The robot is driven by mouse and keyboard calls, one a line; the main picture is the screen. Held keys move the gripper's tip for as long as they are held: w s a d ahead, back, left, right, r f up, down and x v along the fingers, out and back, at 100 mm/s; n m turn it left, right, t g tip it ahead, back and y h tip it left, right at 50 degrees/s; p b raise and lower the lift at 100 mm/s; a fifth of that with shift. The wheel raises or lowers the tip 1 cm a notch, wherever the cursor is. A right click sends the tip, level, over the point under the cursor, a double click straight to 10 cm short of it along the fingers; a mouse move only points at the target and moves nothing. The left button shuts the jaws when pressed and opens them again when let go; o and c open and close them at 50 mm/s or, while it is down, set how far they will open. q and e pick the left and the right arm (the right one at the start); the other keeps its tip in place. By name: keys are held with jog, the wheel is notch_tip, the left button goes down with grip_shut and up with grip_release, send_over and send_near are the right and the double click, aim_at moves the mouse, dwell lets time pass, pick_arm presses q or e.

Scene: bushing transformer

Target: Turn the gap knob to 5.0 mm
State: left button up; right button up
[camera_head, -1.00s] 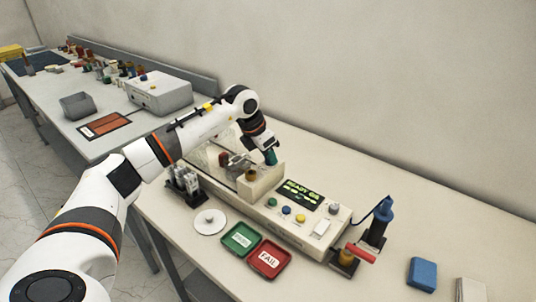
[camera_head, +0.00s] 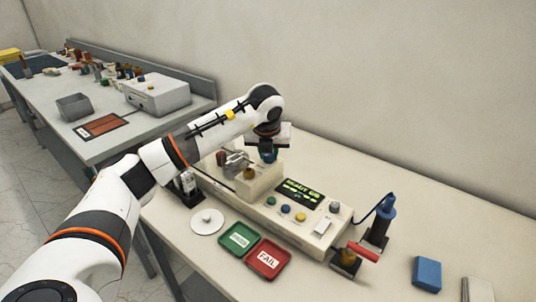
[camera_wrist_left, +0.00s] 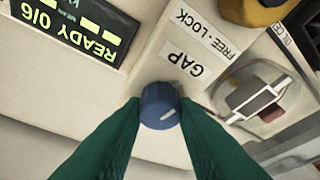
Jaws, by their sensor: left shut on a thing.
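The blue gap knob (camera_wrist_left: 160,106) with a white pointer line sits below the GAP label (camera_wrist_left: 187,65) in the left wrist view. My left gripper (camera_wrist_left: 160,125) has its green fingers on both sides of the knob and is shut on it. In the head view my left gripper (camera_head: 268,154) points down at the back of the tester (camera_head: 300,227). The tester's display (camera_head: 298,193) shows green text, and it appears upside down in the wrist view (camera_wrist_left: 75,28), partly cut off. The gap value is not readable. My right gripper is not in view.
A green tray (camera_head: 239,237), a red FAIL tray (camera_head: 268,259) and a white disc (camera_head: 207,221) lie in front of the tester. A blue post tool (camera_head: 379,222) and a blue block (camera_head: 426,273) are at the right.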

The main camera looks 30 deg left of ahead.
pick_arm(q)
jog(key=shift+n+y, duration=0.3)
jog(key=shift+n, duration=0.5)
jog(key=o, duration=1)
jog(key=shift+r, duration=0.1)
jog(key=b+v, duration=0.2)
jog(key=v, duration=0.9)
jog(key=shift+d+r, duration=0.15)
jog(key=shift+r, duration=0.3)
